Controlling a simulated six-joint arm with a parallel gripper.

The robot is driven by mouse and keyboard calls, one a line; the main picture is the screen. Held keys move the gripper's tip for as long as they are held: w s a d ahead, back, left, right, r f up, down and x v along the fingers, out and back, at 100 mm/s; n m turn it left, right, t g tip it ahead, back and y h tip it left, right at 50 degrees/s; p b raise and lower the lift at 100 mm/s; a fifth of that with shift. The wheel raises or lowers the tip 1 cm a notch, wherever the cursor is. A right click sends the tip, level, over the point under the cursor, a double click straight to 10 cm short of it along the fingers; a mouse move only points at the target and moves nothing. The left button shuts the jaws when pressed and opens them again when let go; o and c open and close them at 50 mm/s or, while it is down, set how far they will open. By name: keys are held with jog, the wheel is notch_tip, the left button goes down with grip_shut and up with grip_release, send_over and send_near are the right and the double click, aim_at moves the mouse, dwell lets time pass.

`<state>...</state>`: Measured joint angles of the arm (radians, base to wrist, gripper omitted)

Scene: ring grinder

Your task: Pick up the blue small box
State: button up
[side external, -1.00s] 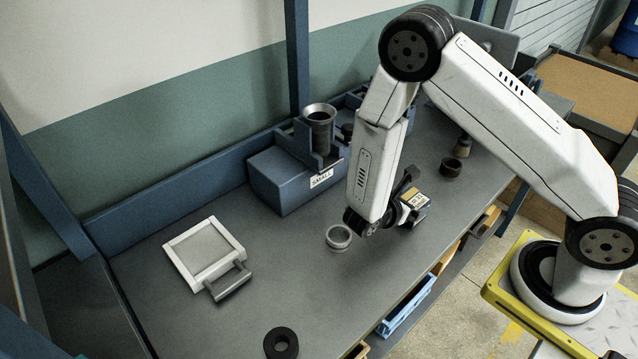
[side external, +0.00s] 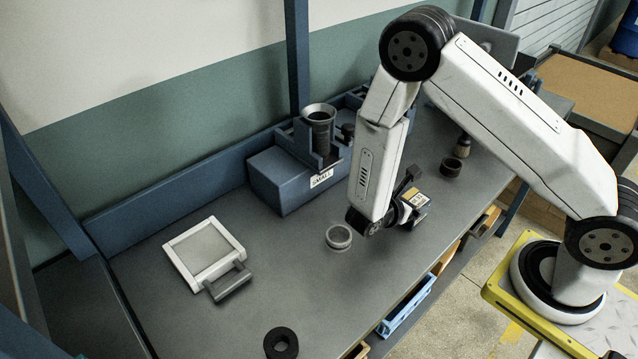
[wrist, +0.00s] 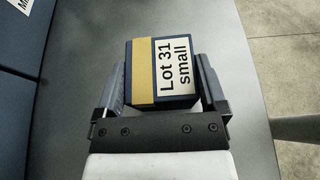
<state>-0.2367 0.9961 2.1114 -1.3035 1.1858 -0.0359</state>
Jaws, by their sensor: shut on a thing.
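The blue small box (wrist: 160,70) sits between my gripper's fingers in the wrist view. It has a tan band and a white label reading "Lot 31 small". My gripper (wrist: 160,77) is shut on it, with one finger at each side. I cannot tell whether the box touches the table.
On the table (side external: 260,260) are a metal ring (side external: 338,237), a dark ring (side external: 281,343), a white-framed tray (side external: 205,257) and another dark ring (side external: 451,167). A blue block marked "SMALL" (side external: 285,180) with a metal funnel (side external: 319,118) stands at the back.

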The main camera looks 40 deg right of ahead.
jog(key=shift+r, duration=0.25)
jog(key=shift+r, duration=4.75)
jog(key=shift+w+a, duration=0.1)
